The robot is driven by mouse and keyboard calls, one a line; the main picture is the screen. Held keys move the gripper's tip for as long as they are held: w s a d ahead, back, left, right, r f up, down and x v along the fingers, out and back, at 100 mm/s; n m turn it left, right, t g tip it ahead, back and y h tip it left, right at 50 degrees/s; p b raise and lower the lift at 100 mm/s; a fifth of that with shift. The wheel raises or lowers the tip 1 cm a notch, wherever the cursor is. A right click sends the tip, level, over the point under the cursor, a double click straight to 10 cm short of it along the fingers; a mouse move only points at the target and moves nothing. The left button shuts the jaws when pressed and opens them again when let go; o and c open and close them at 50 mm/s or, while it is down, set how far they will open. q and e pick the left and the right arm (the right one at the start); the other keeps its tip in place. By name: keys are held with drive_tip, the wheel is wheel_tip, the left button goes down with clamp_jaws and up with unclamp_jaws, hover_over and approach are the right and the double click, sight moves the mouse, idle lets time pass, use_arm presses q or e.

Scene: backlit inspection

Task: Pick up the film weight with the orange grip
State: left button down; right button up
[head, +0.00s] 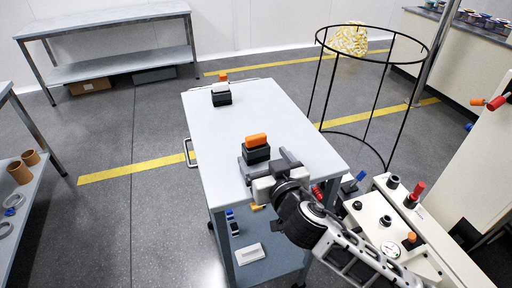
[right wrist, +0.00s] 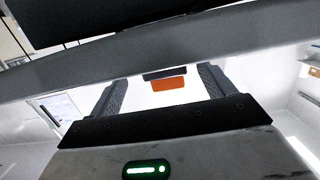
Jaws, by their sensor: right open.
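A film weight with an orange grip (head: 256,140) and a black base stands on the near part of the pale cart top (head: 240,119). My right gripper (head: 267,165) is just on the near side of it, with its jaws apart. In the right wrist view, the orange grip (right wrist: 170,84) and a strip of dark base show beyond and between the two open fingers (right wrist: 161,86). Nothing is held, and I cannot tell any contact. My left gripper is out of view.
A black wire ring stand (head: 316,85) with a yellowish lump (head: 349,40) is right of the cart. A cream machine (head: 390,225) with knobs is close at the right. The cart's lower shelf holds small items. The middle of the cart top is clear.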

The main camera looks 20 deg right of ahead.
sight(259, 153)
drive_tip(key=w, duration=0.5)
drive_tip(key=shift+a+f+p, duration=0.3)
drive_tip(key=shift+f+p, duration=0.05)
drive_tip(key=c, duration=1.4)
drive_tip(key=shift+r, duration=0.2)
